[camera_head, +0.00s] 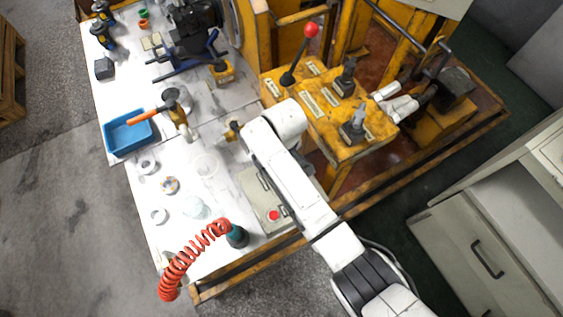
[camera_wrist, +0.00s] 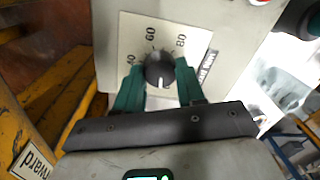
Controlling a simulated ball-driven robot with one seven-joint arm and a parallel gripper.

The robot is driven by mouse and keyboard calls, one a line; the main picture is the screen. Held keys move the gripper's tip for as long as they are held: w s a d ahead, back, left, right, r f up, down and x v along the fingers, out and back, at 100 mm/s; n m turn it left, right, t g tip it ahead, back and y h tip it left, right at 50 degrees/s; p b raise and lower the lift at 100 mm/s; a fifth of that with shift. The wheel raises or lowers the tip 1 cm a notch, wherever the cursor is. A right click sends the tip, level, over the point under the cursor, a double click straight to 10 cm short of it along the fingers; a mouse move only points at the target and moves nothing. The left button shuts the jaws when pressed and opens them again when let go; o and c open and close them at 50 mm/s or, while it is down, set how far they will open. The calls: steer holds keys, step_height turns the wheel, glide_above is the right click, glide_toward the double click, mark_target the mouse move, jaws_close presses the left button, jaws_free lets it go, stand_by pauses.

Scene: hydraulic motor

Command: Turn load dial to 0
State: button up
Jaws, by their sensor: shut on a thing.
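The load dial (camera_wrist: 159,66) is a round black knob on a white scale plate (camera_wrist: 128,28) in the wrist view. The numbers 40, 60 and 80 show around its upper side, and other marks are hidden. Its white pointer line faces the bottom of the picture, toward my gripper's palm. My gripper (camera_wrist: 160,72) has its green fingers on either side of the knob and is shut on it. In the head view my arm hides the dial. The grey control box (camera_head: 256,186) bearing a red button (camera_head: 274,215) shows beside my arm.
A yellow lever console (camera_head: 325,105) with a red-knobbed lever (camera_head: 311,31) stands close right of my arm. A blue tray (camera_head: 130,133), a hammer (camera_head: 178,118), small rings and a red coiled hose (camera_head: 190,250) lie on the white table.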

steer(key=shift+w+a+n+p, duration=0.1)
steer(key=shift+n+p, duration=0.25)
steer(key=shift+n, duration=1.35)
steer(key=o, duration=1)
steer(key=shift+o, duration=0.2)
steer(key=shift+r, duration=0.1)
step_height(320, 180, up, 11)
steer(key=shift+w+f, duration=0.2)
steer(key=shift+w, duration=0.05)
steer(key=s+d+f+m+y, duration=0.1)
steer(key=s+d+f+m, duration=0.3)
steer(key=d, duration=0.3)
steer(key=s+d+f+m, duration=0.3)
steer(key=s+d, duration=0.4)
steer(key=d, duration=0.1)
steer(key=s+d+r+m+t+h+b, duration=0.1)
steer(key=s+d+m, duration=0.7)
steer(key=s+d, duration=0.7)
steer(key=shift+s+d+r+m+t+h, duration=0.3)
steer(key=shift+s+d+r, duration=0.1)
steer(key=shift+s, duration=0.2)
